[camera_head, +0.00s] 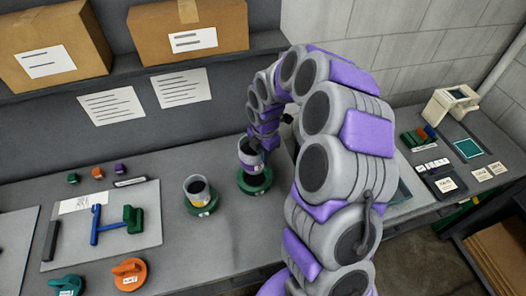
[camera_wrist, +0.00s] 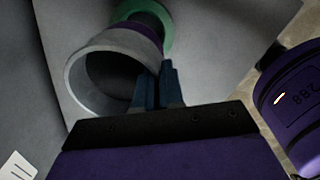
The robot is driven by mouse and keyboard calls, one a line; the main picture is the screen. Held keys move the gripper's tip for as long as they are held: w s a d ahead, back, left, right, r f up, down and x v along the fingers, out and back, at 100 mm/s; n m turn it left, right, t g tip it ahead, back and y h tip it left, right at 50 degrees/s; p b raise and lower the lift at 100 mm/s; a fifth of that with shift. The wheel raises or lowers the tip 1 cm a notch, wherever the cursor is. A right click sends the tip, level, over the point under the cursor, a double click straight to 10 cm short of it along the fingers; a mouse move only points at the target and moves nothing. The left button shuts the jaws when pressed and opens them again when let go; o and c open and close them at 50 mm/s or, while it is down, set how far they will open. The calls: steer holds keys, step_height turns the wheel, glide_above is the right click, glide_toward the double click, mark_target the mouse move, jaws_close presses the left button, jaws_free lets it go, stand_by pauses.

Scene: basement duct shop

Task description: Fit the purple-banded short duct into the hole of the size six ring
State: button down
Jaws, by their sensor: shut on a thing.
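The purple-banded short duct (camera_head: 248,159) is a pale grey, open-ended tube with a purple band. My gripper (camera_wrist: 160,88) is shut on the wall of its near end, with one dark finger on each side. In the head view my gripper (camera_head: 266,148) is at the duct's right and partly hidden. The green also shows beyond the duct's far end in the wrist view (camera_wrist: 164,22). Whether the duct touches or enters the ring I cannot tell; its size mark is unreadable.
A yellow-banded duct (camera_head: 198,184) stands in another green ring (camera_head: 202,210) close to the left. A grey board (camera_head: 145,225) with handled parts lies farther left. Boxes (camera_head: 193,32) sit on the shelf behind. My arm covers the bench to the right.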

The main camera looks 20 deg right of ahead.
mark_target(263, 167)
steer(key=shift+f+b, duration=1.35)
steer(key=shift+f, duration=1.25)
steer(key=shift+p, duration=0.35)
steer(key=shift+f, duration=0.2)
steer(key=shift+s+f, duration=0.1)
steer(key=shift+f, duration=1.8)
steer(key=c, duration=1.2)
jaws_free()
